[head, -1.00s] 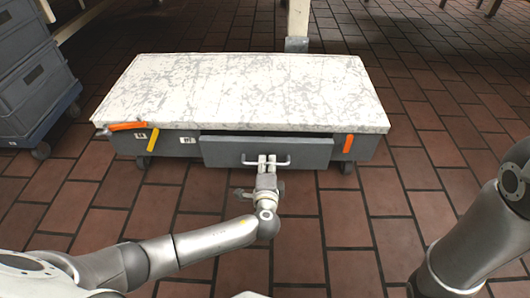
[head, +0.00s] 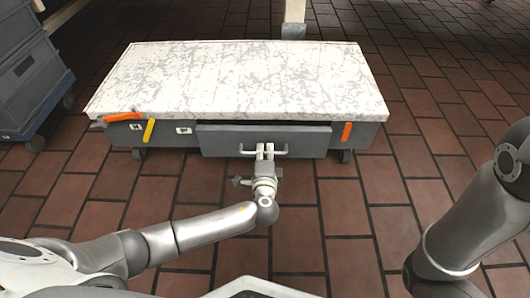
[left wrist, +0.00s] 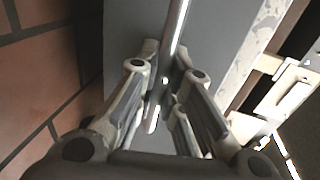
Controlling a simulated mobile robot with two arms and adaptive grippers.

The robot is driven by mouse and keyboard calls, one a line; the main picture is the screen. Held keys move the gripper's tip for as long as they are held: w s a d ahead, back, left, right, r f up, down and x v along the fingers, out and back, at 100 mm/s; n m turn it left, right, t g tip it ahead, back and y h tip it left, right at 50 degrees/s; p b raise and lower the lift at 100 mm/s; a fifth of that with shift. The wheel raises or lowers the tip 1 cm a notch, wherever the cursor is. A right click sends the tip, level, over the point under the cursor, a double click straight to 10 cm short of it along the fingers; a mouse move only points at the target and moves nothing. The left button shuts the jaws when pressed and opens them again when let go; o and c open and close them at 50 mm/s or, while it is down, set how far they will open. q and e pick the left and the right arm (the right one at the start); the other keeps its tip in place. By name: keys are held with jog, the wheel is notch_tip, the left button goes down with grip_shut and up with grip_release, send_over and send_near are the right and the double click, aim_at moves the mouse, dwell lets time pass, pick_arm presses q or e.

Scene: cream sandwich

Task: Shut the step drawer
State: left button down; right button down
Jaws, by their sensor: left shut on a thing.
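The step drawer (head: 220,140) is the grey front in the long side of a low step with a white, grey-veined top (head: 240,80). It looks nearly flush, with a thin dark line along its upper edge. A light bar handle (head: 281,152) runs across its front. My left gripper (head: 264,152) is shut on the handle near its middle. In the left wrist view the handle bar (left wrist: 179,25) passes between the fingers (left wrist: 165,85), with the grey drawer front behind. My right gripper is out of view; only part of my right arm shows at the right.
Orange (head: 122,117) and yellow (head: 149,130) tabs stick out at the step's front left, and another orange tab (head: 346,132) is at the right. The step stands on casters. Grey crates (head: 28,80) stand at the left. The tiled floor in front is clear.

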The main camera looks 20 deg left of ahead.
aim_at(265, 144)
pick_arm(q)
jog(key=x, duration=0.2)
jog(key=b+x, duration=0.1)
jog(key=shift+w+a+r, duration=0.15)
jog(key=shift+w+r, duration=0.05)
jog(key=shift+w, duration=0.2)
jog(key=shift+w+a+r, duration=0.1)
jog(key=shift+r, duration=0.05)
jog(key=c, duration=1.8)
grip_release()
jog(key=shift+w, duration=0.1)
jog(key=shift+s, duration=0.25)
jog(key=v, duration=1.1)
jog(key=shift+s+d, duration=0.25)
jog(key=shift+s, duration=0.15)
